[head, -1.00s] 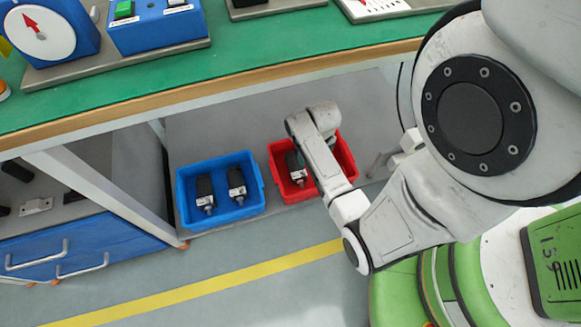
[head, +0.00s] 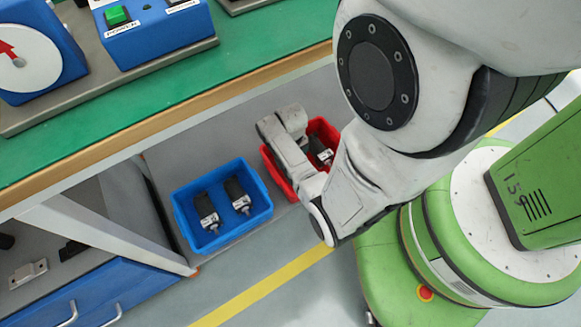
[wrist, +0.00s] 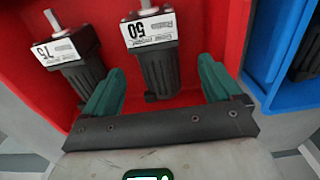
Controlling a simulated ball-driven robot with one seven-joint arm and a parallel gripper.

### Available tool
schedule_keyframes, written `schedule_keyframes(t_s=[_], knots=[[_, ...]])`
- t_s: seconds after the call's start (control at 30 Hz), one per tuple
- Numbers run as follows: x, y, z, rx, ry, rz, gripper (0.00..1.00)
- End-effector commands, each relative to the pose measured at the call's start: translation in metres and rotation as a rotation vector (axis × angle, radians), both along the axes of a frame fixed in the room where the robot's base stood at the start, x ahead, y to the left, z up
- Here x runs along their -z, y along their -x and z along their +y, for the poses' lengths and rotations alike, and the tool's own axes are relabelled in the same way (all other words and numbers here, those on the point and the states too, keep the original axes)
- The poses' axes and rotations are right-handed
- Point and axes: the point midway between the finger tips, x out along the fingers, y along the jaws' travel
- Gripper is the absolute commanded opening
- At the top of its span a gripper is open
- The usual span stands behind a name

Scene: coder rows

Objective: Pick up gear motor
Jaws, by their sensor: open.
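In the wrist view, a black gear motor with a white label marked 50 (wrist: 152,55) lies in the red bin (wrist: 40,95). A second gear motor marked 75 (wrist: 70,55) lies to its left. My gripper (wrist: 162,66) is open, its green fingers on either side of the black body of motor 50. I cannot tell whether they touch it. In the head view, one motor (head: 322,156) shows in the red bin (head: 321,123); my arm covers the rest of the bin and the gripper.
A blue bin (head: 183,222) with two more gear motors (head: 207,212) stands left of the red bin in the head view. The green bench top (head: 120,110) overhangs the shelf, and a white bench leg (head: 110,232) stands at the left.

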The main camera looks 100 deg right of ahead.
Motion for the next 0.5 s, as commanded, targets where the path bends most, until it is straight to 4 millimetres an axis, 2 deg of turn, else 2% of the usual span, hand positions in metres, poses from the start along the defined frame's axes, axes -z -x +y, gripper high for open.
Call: schedule_keyframes(t_s=[0.03, 0.27, 0.5], knots=[[0.007, 0.0, 0.0, 0.001, 0.0, 0.0, 0.92], [0.017, 0.0, 0.0, 0.0, 0.001, 0.0, 0.92], [0.045, 0.003, -0.002, 0.0, 0.0, 0.0, 0.92]])
